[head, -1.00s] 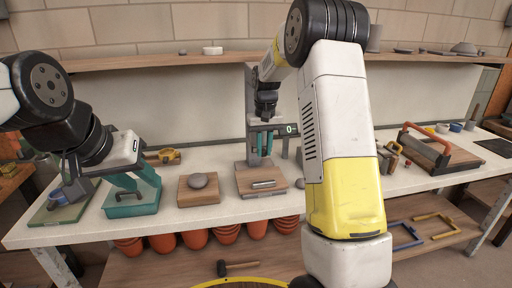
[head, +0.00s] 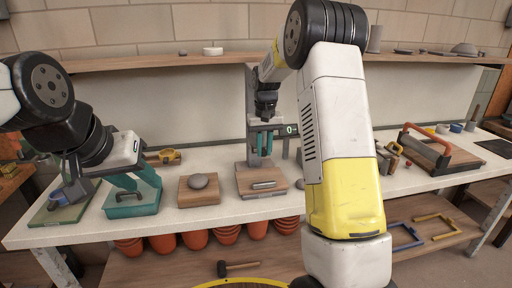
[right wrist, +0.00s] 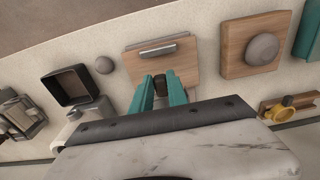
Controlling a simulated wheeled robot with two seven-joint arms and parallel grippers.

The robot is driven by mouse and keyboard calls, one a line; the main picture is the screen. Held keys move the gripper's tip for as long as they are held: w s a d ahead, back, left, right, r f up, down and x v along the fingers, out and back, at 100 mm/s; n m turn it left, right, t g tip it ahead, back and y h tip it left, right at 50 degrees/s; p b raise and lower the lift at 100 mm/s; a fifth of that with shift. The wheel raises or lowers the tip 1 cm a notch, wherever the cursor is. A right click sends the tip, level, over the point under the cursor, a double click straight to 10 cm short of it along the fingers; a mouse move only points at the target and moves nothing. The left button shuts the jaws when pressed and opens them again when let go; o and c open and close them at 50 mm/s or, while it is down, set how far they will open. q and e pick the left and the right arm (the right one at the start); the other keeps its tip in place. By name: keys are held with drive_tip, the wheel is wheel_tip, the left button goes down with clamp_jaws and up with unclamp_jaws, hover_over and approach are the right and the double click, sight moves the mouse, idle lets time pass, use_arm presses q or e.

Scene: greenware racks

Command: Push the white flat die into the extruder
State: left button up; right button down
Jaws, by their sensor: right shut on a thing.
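My right gripper (head: 265,143) points down at the back middle of the bench. In the right wrist view its teal fingers (right wrist: 165,90) are close together, shut on a small dark piece (right wrist: 168,77). Whether this piece belongs to the white flat die cannot be told. A grey upright stand (head: 251,110) with a small lit display (head: 289,129) rises beside this gripper; I cannot tell whether it is the extruder. No white flat die shows clearly on the bench. My left gripper (head: 137,180) has its teal fingers apart above a teal box (head: 132,208).
A wooden board with a metal bar (head: 263,184) lies in front of the right gripper. Left of it is a board with a grey lump (head: 198,181). The right wrist view shows a dark open box (right wrist: 75,88) and a grey ball (right wrist: 104,65). My right arm hides part of the bench.

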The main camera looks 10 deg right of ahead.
idle(0.3)
drive_tip(key=c, duration=0.7)
unclamp_jaws()
drive_tip(key=shift+c, duration=0.2)
drive_tip(key=shift+s+r, duration=0.15)
drive_tip(key=shift+r, duration=2.85)
